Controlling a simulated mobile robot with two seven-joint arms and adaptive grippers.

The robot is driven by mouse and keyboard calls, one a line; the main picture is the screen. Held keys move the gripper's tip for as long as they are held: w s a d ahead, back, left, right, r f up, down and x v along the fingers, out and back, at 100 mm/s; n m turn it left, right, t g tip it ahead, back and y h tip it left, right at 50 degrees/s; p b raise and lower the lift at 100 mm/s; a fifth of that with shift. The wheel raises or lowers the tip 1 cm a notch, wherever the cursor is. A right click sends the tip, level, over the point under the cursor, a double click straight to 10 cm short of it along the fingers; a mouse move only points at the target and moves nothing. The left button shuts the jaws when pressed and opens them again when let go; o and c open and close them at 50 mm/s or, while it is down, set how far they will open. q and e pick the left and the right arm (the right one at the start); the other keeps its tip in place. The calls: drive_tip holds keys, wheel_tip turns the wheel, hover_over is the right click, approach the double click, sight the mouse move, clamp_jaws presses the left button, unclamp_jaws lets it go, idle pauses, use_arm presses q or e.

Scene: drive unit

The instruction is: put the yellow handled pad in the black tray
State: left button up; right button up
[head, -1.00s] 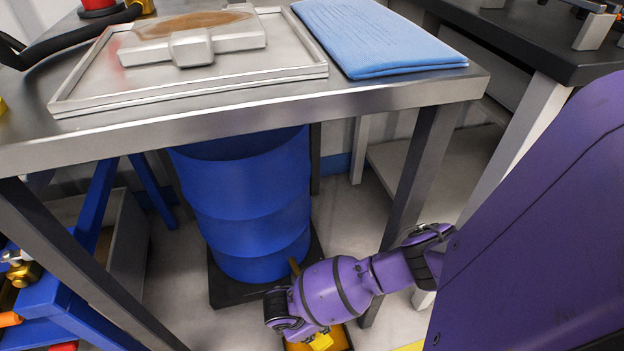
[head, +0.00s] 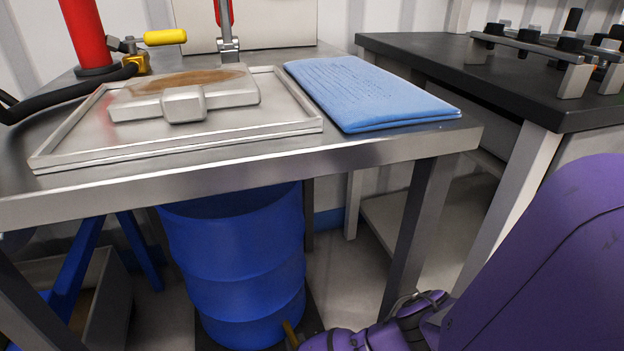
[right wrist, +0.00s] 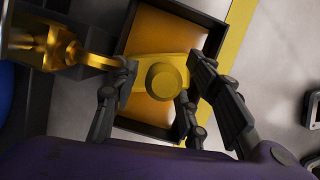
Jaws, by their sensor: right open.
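In the right wrist view, the yellow handled pad (right wrist: 163,81) shows a round knob and sits between the fingers of my right gripper (right wrist: 161,72). The gripper is open, with fingers on both sides of the pad. The black tray (right wrist: 126,40), dark-walled with an orange inside, lies behind the pad. The pad overlaps the tray in this view; I cannot tell whether it rests on the tray's floor or is above it. The head view shows only my purple right arm at the lower right, not the gripper, pad or tray. My left gripper is in neither view.
A steel table (head: 250,161) carries a shallow metal tray (head: 60,150) with a grey block, and a blue folded cloth (head: 370,90). A blue barrel (head: 235,260) stands beneath. A black-topped bench (head: 440,65) is at right. A brass fitting (right wrist: 60,45) is close left of my right gripper.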

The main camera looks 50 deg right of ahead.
use_arm(q)
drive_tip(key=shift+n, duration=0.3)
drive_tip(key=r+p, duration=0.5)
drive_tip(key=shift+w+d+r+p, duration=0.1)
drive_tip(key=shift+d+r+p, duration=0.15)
drive_tip(key=shift+p, duration=0.1)
use_arm(e)
drive_tip(key=v, duration=1.2)
drive_tip(key=shift+r, duration=0.2)
